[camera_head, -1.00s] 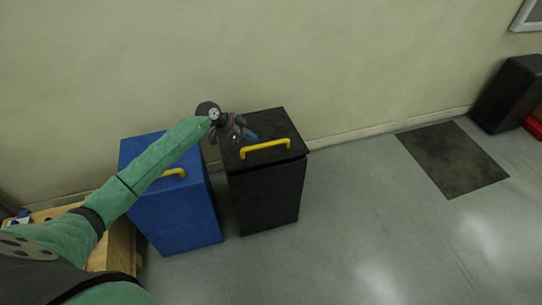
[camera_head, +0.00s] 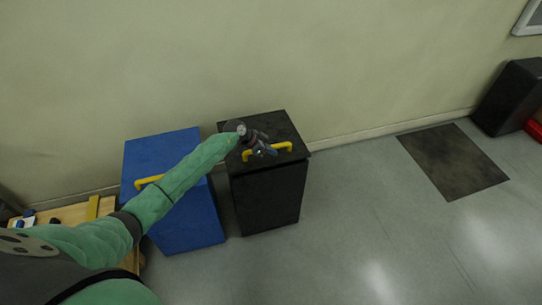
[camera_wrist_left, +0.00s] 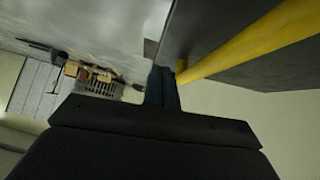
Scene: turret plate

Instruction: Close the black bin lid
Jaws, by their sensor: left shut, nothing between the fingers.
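The black bin (camera_head: 268,199) stands on the floor against the wall. Its lid (camera_head: 276,127) lies down over the top, with at most a thin gap along the front edge. The lid has a yellow handle (camera_head: 287,146), which also shows close up in the left wrist view (camera_wrist_left: 255,42). My left gripper (camera_head: 268,151) is shut and empty, over the lid at the handle's left part. Its fingers (camera_wrist_left: 163,88) are beside the handle in the wrist view; I cannot tell whether they touch it. My right gripper is not in view.
A blue bin (camera_head: 193,222) with a yellow handle stands close to the left, under my left arm. A wooden piece (camera_head: 75,213) is at far left.

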